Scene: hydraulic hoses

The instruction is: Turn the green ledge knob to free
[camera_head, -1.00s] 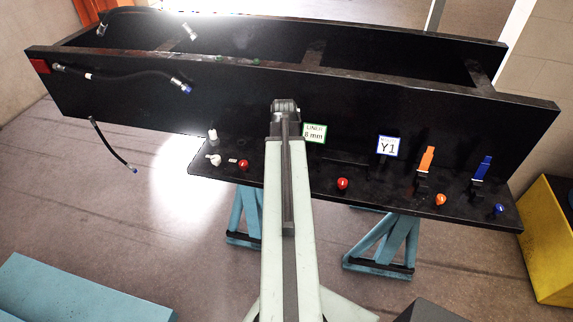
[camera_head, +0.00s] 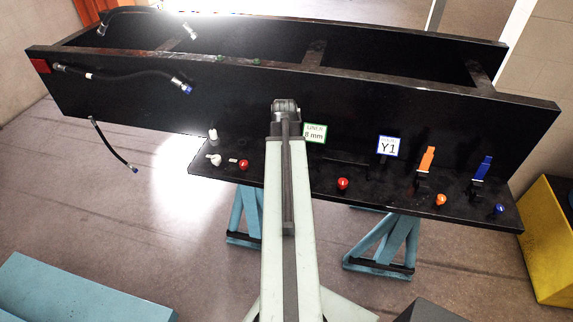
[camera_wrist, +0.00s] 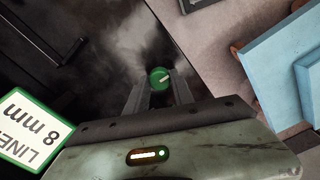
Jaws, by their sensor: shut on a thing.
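The green ledge knob (camera_wrist: 160,77) shows in the wrist view as a round green cap with a pale line mark that slants up to the right. My gripper (camera_wrist: 158,92) has its two fingers on either side of the knob and is shut on it. In the head view my arm covers the knob and the gripper's fingers, so neither shows there.
A green-framed "LINER 8 mm" sign (camera_head: 314,133) stands beside my arm on the black ledge (camera_head: 300,182). Red knobs (camera_head: 343,183) (camera_head: 243,164) stand on both sides. An orange lever (camera_head: 426,160) and a blue lever (camera_head: 482,169) are farther right.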

